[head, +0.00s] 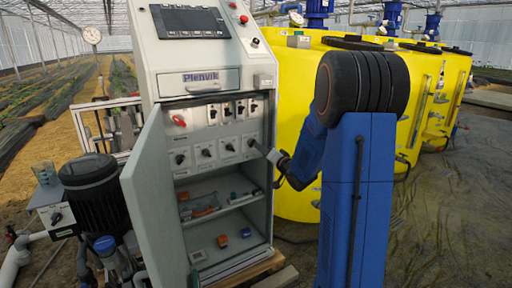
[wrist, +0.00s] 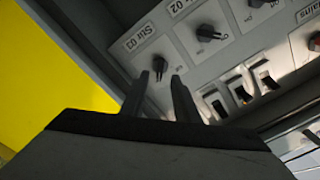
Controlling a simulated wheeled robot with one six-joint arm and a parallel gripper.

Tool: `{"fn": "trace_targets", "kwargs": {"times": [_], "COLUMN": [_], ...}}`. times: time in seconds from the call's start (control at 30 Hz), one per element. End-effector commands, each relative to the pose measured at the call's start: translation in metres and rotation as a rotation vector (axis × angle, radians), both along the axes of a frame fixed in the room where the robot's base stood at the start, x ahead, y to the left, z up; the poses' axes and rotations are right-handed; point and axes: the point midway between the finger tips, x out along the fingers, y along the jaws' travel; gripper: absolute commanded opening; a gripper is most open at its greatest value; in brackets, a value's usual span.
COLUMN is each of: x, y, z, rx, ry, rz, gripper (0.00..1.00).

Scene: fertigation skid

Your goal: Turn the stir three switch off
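The stir three switch (wrist: 158,66) is a small black rotary knob on a grey plate labelled "Stir 03" in the wrist view. In the head view it is at the right end of the lower knob row, at the tip of my gripper (head: 262,149). In the wrist view my gripper (wrist: 160,80) has two dark fingers apart, with the knob showing in line with the gap between their tips. I cannot tell whether the fingers touch it. The knob's exact pointer setting is too small to read.
The neighbouring "Stir 02" knob (wrist: 207,33) is close by. Several black breaker switches (wrist: 243,93) are beside the knob row. The cabinet door (head: 155,205) stands open on the left. Yellow tanks (head: 295,95) stand behind and right of the cabinet (head: 205,65).

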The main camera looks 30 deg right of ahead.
Motion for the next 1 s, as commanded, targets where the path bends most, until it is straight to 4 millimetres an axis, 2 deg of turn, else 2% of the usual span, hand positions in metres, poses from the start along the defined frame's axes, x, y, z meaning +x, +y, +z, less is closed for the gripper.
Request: {"fn": "trace_targets", "kwargs": {"times": [0.1,0.33,0.5,0.77,0.8,0.9,1.0], "x": [0.021,0.048,0.056,0.057,0.057,0.057,0.057], "y": [0.001,0.002,0.002,0.002,0.002,0.002,0.002], "z": [-0.001,0.0,0.0,0.0,0.0,0.0,0.0], "rx": [-0.001,-0.001,-0.001,0.0,-0.001,0.0,0.0], "ry": [0.001,0.0,0.001,0.0,0.0,0.001,0.001], "rz": [0.001,0.001,0.001,0.0,0.0,0.001,0.001], "gripper": [0.28,0.28,0.28,0.28,0.23,0.0,0.0]}}
